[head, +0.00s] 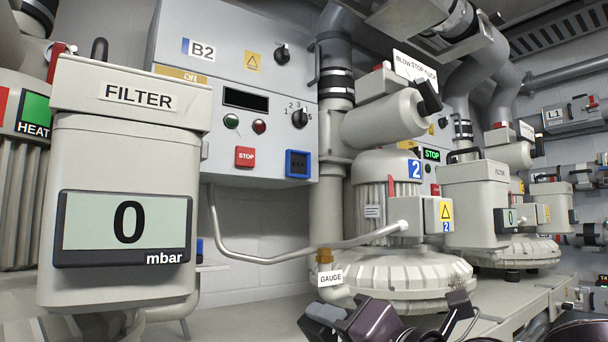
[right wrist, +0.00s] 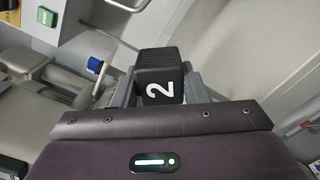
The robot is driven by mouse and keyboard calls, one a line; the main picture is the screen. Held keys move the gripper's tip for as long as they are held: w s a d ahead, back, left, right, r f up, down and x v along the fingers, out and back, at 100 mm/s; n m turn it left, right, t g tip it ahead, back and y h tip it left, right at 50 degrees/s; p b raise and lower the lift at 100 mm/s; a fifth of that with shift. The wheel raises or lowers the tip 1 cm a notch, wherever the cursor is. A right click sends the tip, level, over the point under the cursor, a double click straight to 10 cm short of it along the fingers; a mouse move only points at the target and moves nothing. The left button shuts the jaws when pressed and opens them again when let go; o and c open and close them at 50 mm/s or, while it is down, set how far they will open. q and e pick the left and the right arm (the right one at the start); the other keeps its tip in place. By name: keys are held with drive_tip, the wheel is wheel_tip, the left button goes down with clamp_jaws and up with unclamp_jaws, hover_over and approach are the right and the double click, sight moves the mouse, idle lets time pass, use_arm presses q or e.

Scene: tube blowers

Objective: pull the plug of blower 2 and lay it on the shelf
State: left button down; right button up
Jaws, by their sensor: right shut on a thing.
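In the right wrist view, my right gripper (right wrist: 158,88) is shut on a black plug (right wrist: 160,68) marked with a white 2. The plug sits between its grey fingers. In the head view the right gripper (head: 335,318) is at the bottom edge, low in front of blower 2 (head: 385,210); the plug cannot be made out clearly there. A blue-framed socket (head: 298,164) is on the B2 panel (head: 225,125), well above the gripper, with no plug seen in it. A pale shelf-like surface (head: 505,298) runs under the blowers. My left gripper is not in view.
A filter box (head: 125,170) reading 0 mbar stands close at the left. A grey pipe (head: 265,255) runs from below the panel to blower 2. A GAUGE tag (head: 331,279) hangs just above the gripper. Another blower (head: 510,250) stands further right.

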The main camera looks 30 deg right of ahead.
drive_tip(key=n, duration=1.1)
drive_tip(key=shift+b, duration=0.3)
drive_tip(key=shift+f, duration=0.15)
drive_tip(key=shift+f+b, duration=0.95)
drive_tip(key=shift+b, duration=0.15)
drive_tip(key=shift+f+b, duration=2)
idle(0.3)
drive_tip(key=o, duration=1.3)
